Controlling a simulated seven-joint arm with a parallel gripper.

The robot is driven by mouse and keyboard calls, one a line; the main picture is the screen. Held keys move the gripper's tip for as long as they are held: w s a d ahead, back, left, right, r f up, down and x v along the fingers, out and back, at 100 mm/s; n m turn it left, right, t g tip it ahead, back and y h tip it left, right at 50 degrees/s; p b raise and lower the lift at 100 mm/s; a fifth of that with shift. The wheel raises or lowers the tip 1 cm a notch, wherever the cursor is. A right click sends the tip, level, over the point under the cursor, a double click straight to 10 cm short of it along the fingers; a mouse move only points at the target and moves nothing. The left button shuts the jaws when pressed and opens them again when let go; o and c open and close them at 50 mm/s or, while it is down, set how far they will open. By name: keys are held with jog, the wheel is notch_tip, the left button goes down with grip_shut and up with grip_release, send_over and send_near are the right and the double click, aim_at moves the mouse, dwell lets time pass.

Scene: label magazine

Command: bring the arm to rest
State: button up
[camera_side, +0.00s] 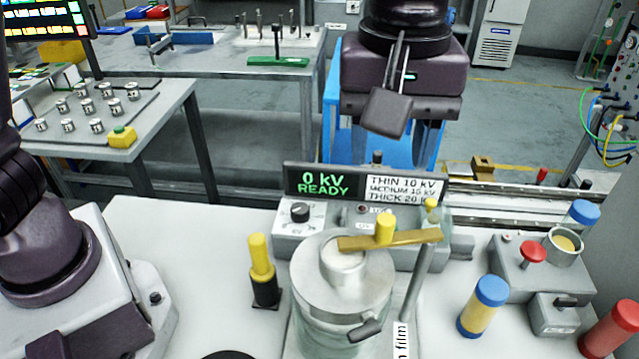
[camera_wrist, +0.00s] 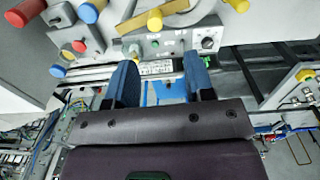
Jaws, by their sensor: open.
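My gripper hangs behind the bench apparatus in the side view (camera_side: 398,135), with its dark purple hand above and its fingers partly hidden by the display panel. In the wrist view its two blue fingers stand apart with nothing between them, so my gripper (camera_wrist: 161,68) is open and empty. The grey control box (camera_side: 287,245) bears a display panel (camera_side: 325,184) reading "0 kV READY" and a chart of thin, medium and thick voltages. A glass vessel (camera_side: 335,330) with a round metal lid stands before it, with a brass bar (camera_side: 400,241) and yellow knob above the lid.
A yellow-and-black handle (camera_side: 262,272) stands left of the vessel. Right of it are a blue-capped yellow cylinder (camera_side: 482,307), a grey fixture with a red knob (camera_side: 532,252) and a red-capped cylinder (camera_side: 612,328). A rail (camera_side: 520,197) runs behind. The white bench top is clear at left.

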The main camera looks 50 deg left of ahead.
jog(key=s+a+m+t, duration=0.1)
jog(key=s+a+m, duration=0.2)
jog(key=a, duration=0.5)
jog(key=s+a+r+m+t, duration=0.1)
jog(key=s+a+m+t, duration=0.1)
jog(key=s+a, duration=0.4)
jog(key=s+a+r+m+t, duration=0.1)
jog(key=s+a+m, duration=0.3)
jog(key=a, duration=0.6)
jog(key=shift+s+t, duration=0.65)
jog(key=shift+t, duration=0.05)
